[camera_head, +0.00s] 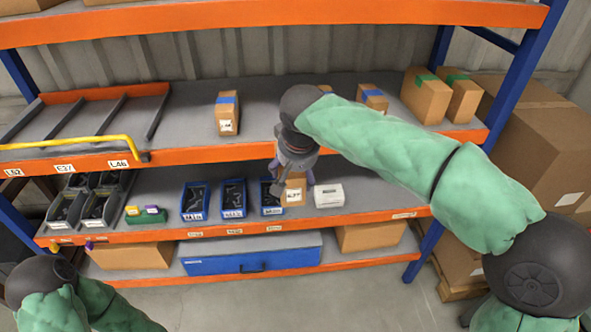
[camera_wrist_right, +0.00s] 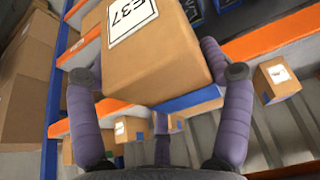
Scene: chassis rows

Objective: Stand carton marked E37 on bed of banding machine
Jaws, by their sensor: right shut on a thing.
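The brown carton marked E37 (camera_head: 296,183) hangs in my right gripper (camera_head: 284,172), in front of the shelf rack. In the right wrist view the carton (camera_wrist_right: 178,60) fills the upper middle, its white E37 label facing up toward the camera and a blue strip along its near lower edge. The right gripper's purple fingers (camera_wrist_right: 158,78) are shut on the carton, one on each side. My left arm shows only as a part at the lower left of the head view; its gripper is out of view. I cannot make out a banding machine.
The upper shelf (camera_head: 180,125) holds a blue-taped carton (camera_head: 227,113), green-taped cartons (camera_head: 425,96) and divided lanes with a yellow bar (camera_head: 70,143). Below are blue bins (camera_head: 195,202), a white box (camera_head: 329,196) and a blue case (camera_head: 250,255). Large cartons (camera_head: 550,140) stand right.

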